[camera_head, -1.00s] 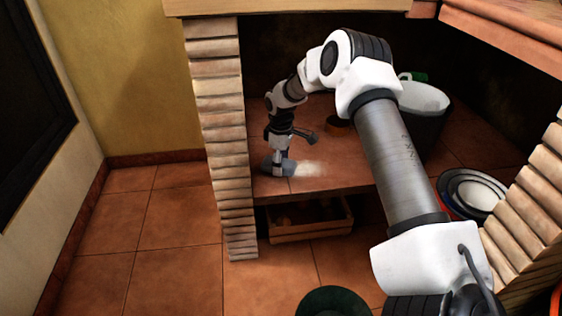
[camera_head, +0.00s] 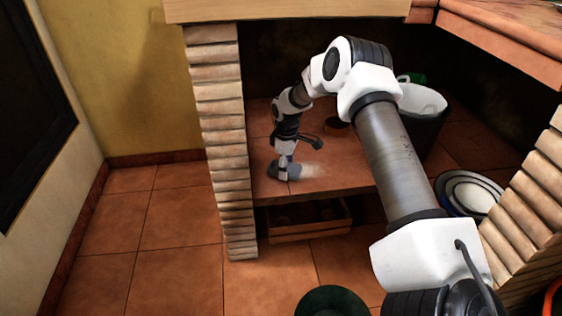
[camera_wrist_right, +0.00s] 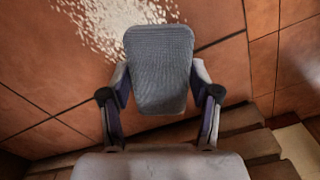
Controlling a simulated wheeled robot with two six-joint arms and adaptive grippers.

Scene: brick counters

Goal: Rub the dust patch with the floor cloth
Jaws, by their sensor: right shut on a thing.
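The floor cloth (camera_wrist_right: 160,75) is a grey ribbed pad. My right gripper (camera_head: 284,168) is shut on it, one finger on each side, as the right wrist view shows. In the head view the cloth (camera_head: 275,171) is down at the tiled shelf (camera_head: 335,179) inside the brick counter. The dust patch (camera_head: 312,170) is a pale spread of small specks just right of the cloth. In the right wrist view the dust (camera_wrist_right: 118,20) lies beyond the cloth's far edge, and the cloth may cover part of it. My left gripper is not in view.
A brick pillar (camera_head: 220,130) stands close left of the gripper. A dark bucket (camera_head: 422,120) and a small brown pot (camera_head: 337,128) stand farther back on the shelf. A wooden crate (camera_head: 310,228) sits below the shelf, and stacked plates (camera_head: 470,194) are at the right.

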